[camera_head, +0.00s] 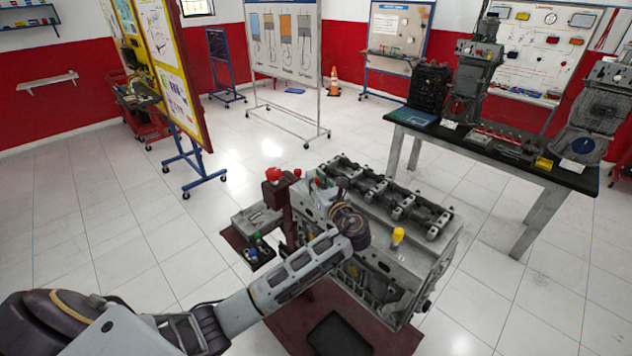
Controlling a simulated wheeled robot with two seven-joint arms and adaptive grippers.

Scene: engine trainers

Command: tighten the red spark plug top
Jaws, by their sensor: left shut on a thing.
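My left arm reaches from the lower left to the engine block (420,262), and its dark wrist covers part of the block's near left end. My left gripper (331,187) is beyond the wrist, low over that end, and is shut on the red spark plug top, which is mostly hidden. Small red and green bits show beside the gripper, too small to make out clearly. A yellow spark plug top (397,236) stands upright on the block, to the right of my wrist. My right gripper is out of view.
A post with a red knob (273,174) stands close left of my gripper. A grey tray (256,219) and small green and blue parts lie left of the block. A black-topped table (530,172) with engine parts stands at the right.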

